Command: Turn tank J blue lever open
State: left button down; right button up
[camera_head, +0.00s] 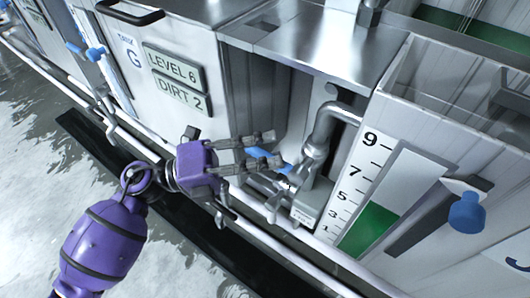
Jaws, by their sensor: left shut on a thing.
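The blue lever (263,154) sits on the metal valve and pipe between the two tanks, left of the level gauge. My left gripper (274,150), purple with grey fingers, reaches in from the left and is shut on this lever, one finger above it and one below. Part of the lever shows between and just past the fingers. Tank J (490,228) is at the right, with a cut-off letter J at the picture's edge. My right gripper is not in view.
The level gauge (372,195) shows green in its lower part. A blue knob (467,211) juts from tank J's front. Tank G (152,40) stands at the left with level and dirt plates (175,66). White rails (270,243) run along the tanks' lower front. The wet floor at the left is clear.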

pick_arm(q)
jog(key=shift+f, duration=0.25)
jog(key=shift+d+f+n+t+h+b, duration=0.1)
jog(key=shift+f+n+t+h+b, duration=0.6)
jog(key=shift+n, duration=0.4)
jog(key=d+f+n+t+b, duration=0.1)
jog(key=n+t, duration=0.2)
jog(key=n, duration=0.1)
jog(key=s+f+n+t, duration=0.1)
jog(key=f+n+t, duration=0.1)
jog(key=n+t, duration=0.1)
jog(key=s+d+f+n+t+h+b, duration=0.1)
jog(key=n+t, duration=0.3)
jog(key=n, duration=0.2)
jog(key=shift+d+f+b, duration=0.3)
jog(key=shift+f+b, duration=0.05)
jog(key=shift+s+d+f+n+t+y+p, duration=0.15)
jog(key=shift+s+d+n+t+y, duration=0.35)
jog(key=shift+n+t+y, duration=1.7)
jog(key=shift+s+d+f+n+t+y+p, duration=0.2)
jog(key=shift+d+n+t+y, duration=0.7)
jog(key=shift+n, duration=2.15)
jog(key=shift+s+d+f+n+t+y+p, duration=0.2)
jog(key=shift+s+n+t+y, duration=0.3)
jog(key=shift+n+t+y, duration=1.85)
jog(key=shift+n+g, duration=0.35)
jog(key=shift+n, duration=0.05)
